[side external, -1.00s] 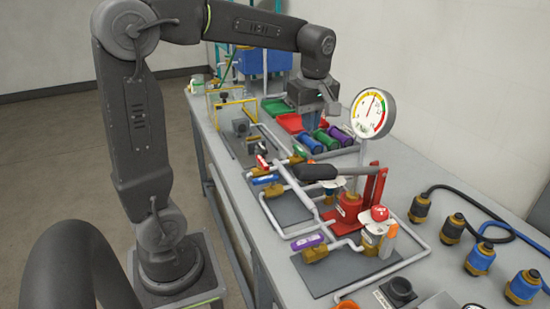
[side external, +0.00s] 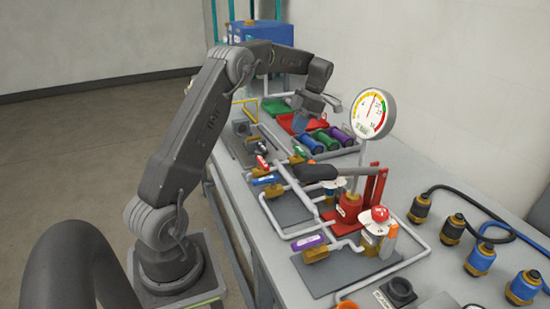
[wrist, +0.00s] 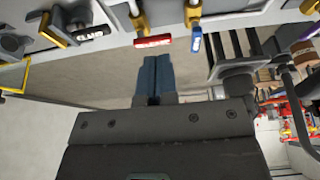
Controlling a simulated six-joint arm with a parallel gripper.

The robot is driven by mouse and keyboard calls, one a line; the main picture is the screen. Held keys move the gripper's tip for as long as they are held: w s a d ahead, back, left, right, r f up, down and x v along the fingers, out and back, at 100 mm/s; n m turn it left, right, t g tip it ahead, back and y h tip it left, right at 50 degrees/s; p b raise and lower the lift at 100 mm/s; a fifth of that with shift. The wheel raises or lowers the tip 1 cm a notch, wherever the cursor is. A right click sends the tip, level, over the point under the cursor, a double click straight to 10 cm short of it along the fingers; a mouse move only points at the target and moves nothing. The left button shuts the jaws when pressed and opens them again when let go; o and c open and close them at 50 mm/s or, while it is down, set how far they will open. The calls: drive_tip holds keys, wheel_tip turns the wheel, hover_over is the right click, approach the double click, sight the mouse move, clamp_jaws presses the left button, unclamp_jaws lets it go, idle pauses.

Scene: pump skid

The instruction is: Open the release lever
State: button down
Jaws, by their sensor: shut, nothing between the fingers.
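My gripper (side external: 302,124) is above the far half of the bench, left of the tool tray. In the wrist view its blue fingers (wrist: 155,75) are together and empty. Several coloured valve levers sit on the pipework: red (side external: 262,162), blue (side external: 266,180), green (side external: 299,151) and purple (side external: 309,241). The red lever (wrist: 153,41) and blue lever (wrist: 196,40) show ahead of the fingertips in the wrist view, apart from them. I cannot tell which one is the release lever.
A red hand pump (side external: 350,207) with a black-gripped handle (side external: 315,172) stands on the near pipework. A round gauge (side external: 372,113) rises beside it. A red tray (side external: 300,122) and coloured cylinders (side external: 325,138) lie close to my gripper. Hose couplings (side external: 480,258) are at right.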

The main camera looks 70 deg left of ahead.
sight(263, 165)
drive_tip(key=x, duration=1)
drive_tip(key=shift+s+f, duration=0.1)
drive_tip(key=shift+s, duration=1.95)
